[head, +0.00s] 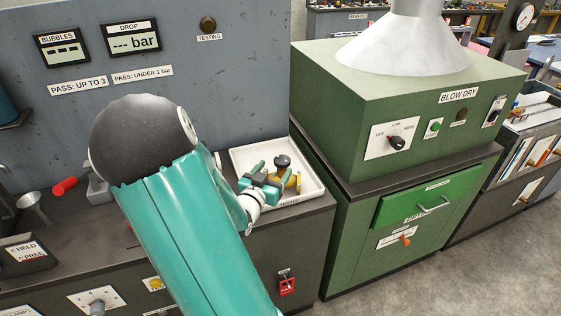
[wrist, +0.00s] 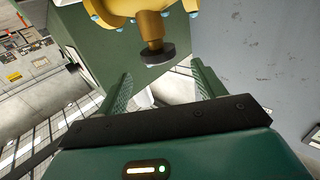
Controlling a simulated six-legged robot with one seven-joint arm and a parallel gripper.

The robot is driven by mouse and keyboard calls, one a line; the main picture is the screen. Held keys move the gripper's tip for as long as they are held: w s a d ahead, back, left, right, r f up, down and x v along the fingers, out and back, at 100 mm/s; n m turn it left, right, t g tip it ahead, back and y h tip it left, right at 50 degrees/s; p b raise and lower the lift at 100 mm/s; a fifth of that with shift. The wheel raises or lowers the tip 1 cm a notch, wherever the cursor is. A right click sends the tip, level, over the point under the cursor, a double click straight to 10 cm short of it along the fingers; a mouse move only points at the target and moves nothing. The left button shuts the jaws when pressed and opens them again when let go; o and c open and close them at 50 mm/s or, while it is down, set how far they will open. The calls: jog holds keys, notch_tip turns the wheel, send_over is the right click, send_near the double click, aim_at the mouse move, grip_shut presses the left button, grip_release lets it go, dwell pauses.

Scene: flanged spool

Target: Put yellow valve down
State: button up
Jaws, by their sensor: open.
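The yellow valve (head: 291,181) is in the white tray (head: 312,187) on the bench, with its dark round knob uppermost in the head view. My gripper (head: 268,176) is open, over the tray's left part, close beside the valve. In the wrist view the valve's yellow body (wrist: 130,8) is at the top edge, with its stem and dark knob (wrist: 155,53) pointing toward my gripper (wrist: 162,83). The green fingers are spread wide and nothing is clamped between them. My gripper hides part of the valve's lower left side in the head view, so its contact with the tray is unclear.
A green blow-dry cabinet (head: 415,95) stands right of the tray. A grey test panel (head: 240,80) rises behind it. A red-handled tool (head: 68,186) and a funnel (head: 32,207) are on the bench at left. Bare tray floor shows around the valve.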

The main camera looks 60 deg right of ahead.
jog(key=shift+a, duration=1.95)
